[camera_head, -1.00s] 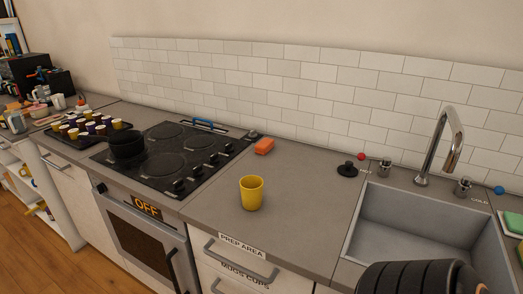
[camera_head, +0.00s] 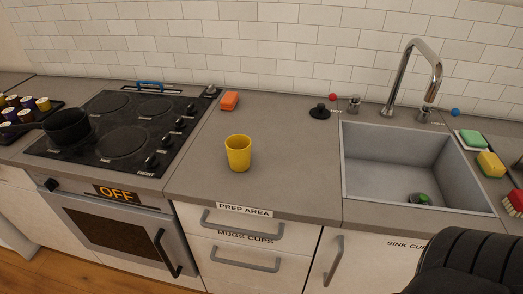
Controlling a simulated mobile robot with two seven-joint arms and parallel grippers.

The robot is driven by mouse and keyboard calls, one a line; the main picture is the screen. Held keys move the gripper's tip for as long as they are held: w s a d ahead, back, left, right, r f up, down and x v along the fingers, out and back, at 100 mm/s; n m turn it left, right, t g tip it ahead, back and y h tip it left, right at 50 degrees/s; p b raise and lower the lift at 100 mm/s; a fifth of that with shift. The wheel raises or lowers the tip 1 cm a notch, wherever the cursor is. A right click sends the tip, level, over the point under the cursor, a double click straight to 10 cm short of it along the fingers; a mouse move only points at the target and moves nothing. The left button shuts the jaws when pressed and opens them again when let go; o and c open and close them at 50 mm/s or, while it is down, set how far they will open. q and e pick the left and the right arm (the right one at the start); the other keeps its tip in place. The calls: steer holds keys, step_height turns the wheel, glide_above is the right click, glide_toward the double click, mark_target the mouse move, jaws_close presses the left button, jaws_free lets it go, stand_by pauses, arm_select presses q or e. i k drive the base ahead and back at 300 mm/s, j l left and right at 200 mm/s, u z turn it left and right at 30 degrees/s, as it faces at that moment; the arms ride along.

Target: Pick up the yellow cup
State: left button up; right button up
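The yellow cup (camera_head: 238,153) stands upright on the grey counter, between the stove and the sink, above the drawer labelled "PREP AREA". Nothing touches it. A black part of my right arm shows at the bottom right corner, well apart from the cup. Neither of my grippers is in view.
A black stove (camera_head: 122,128) with a dark pan (camera_head: 67,126) is left of the cup. The counter around the cup is clear.

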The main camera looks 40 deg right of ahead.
mark_target(238, 146)
steer(key=i+j+z, duration=0.15)
steer(key=j+z, duration=0.15)
steer(key=z, duration=0.2)
steer(key=i+j+z, duration=0.1)
steer(key=j+z, duration=0.35)
steer(key=l, duration=0.1)
